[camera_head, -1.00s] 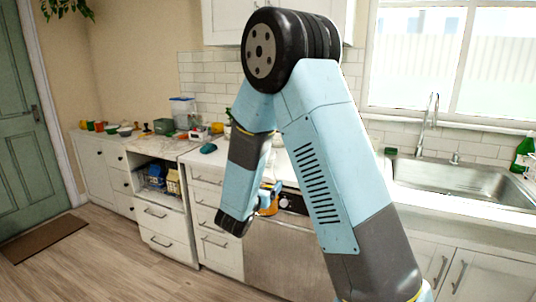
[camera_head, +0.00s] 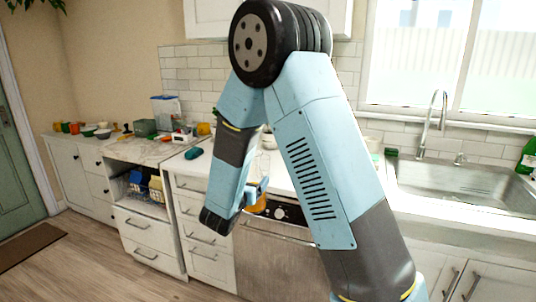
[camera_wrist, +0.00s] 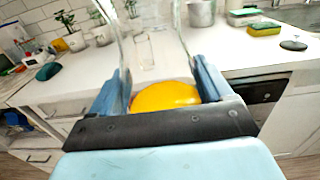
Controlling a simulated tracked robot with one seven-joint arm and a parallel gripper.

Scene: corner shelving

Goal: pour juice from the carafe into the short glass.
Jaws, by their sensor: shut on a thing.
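The clear glass carafe (camera_wrist: 180,50) stands between my gripper's fingers in the wrist view, with orange juice (camera_wrist: 165,96) low in it. My gripper (camera_wrist: 160,85) is shut on the carafe, one blue finger at each side. In the head view, the gripper (camera_head: 250,194) and the juice in the carafe (camera_head: 258,205) show in front of the counter edge, partly behind my arm. A small clear glass (camera_wrist: 148,52), seen through the carafe, appears to stand on the white counter beyond; its outline is faint. It may be the short glass.
The white counter (camera_wrist: 85,70) has potted plants (camera_wrist: 70,38) at the back, a metal pot (camera_wrist: 202,13), a yellow-green sponge (camera_wrist: 264,29) and a teal object (camera_wrist: 48,71). The sink (camera_head: 465,185) lies right. The dishwasher front (camera_head: 270,262) is below the counter.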

